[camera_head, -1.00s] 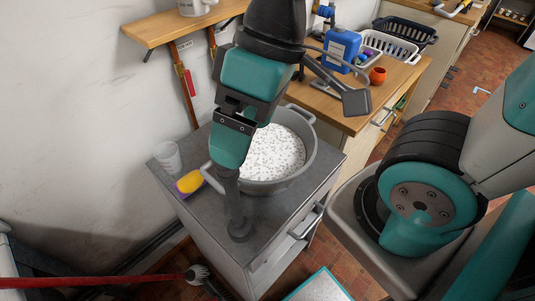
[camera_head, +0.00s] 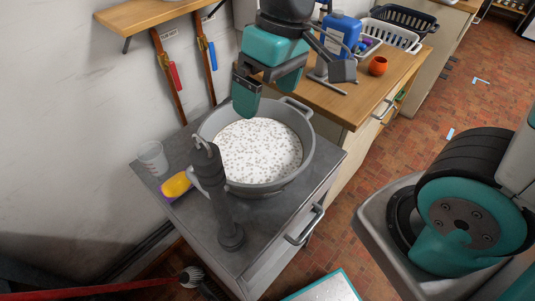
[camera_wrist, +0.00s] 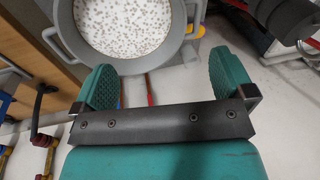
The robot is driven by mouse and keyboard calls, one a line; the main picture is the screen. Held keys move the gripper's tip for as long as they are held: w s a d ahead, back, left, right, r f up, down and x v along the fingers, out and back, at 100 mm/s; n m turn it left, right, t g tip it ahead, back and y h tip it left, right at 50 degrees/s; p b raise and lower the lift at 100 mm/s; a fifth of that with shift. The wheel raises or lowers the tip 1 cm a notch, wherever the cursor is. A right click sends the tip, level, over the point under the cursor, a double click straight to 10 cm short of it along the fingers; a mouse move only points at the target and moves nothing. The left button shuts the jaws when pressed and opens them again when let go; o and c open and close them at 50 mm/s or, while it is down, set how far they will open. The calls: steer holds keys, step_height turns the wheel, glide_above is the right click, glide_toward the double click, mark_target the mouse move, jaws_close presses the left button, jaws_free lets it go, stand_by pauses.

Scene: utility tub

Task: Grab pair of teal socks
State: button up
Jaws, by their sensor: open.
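No teal socks can be made out in either view. A grey tub (camera_head: 303,150) stands on a grey cabinet, filled with white, grey-speckled foam (camera_head: 258,148) that hides whatever lies under it. My gripper (camera_head: 267,98) has teal fingers and hangs over the far rim area of the tub, apart from the foam. In the wrist view, my gripper (camera_wrist: 165,80) has its fingers spread wide with nothing between them. The tub (camera_wrist: 130,64) and foam (camera_wrist: 122,22) show beyond the fingers there.
A dark grey tap column (camera_head: 221,200) rises at the tub's near side. A yellow sponge (camera_head: 176,186) and a whitish cup (camera_head: 152,157) stand left of the tub. A wooden counter (camera_head: 340,103) behind holds a blue jug (camera_head: 341,35), an orange pot (camera_head: 378,65) and baskets.

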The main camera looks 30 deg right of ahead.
mark_target(262, 146)
steer(key=w+d+f+m+h+b, duration=0.2)
steer(key=w+d+f+b, duration=0.15)
steer(key=w+f, duration=0.65)
steer(key=f, duration=0.7)
steer(key=a+f, duration=0.1)
steer(key=f, duration=0.3)
steer(key=shift+s, duration=0.25)
steer(key=shift+w+d+f+p, duration=0.1)
steer(key=shift+f+p, duration=0.25)
steer(key=shift+f, duration=1.15)
steer(key=shift+w+d+f+p, duration=0.1)
steer(key=shift+f+p, duration=0.25)
steer(key=shift+f, duration=1.15)
steer(key=shift+c, duration=0.5)
steer(key=c, duration=0.7)
steer(key=shift+o, duration=0.2)
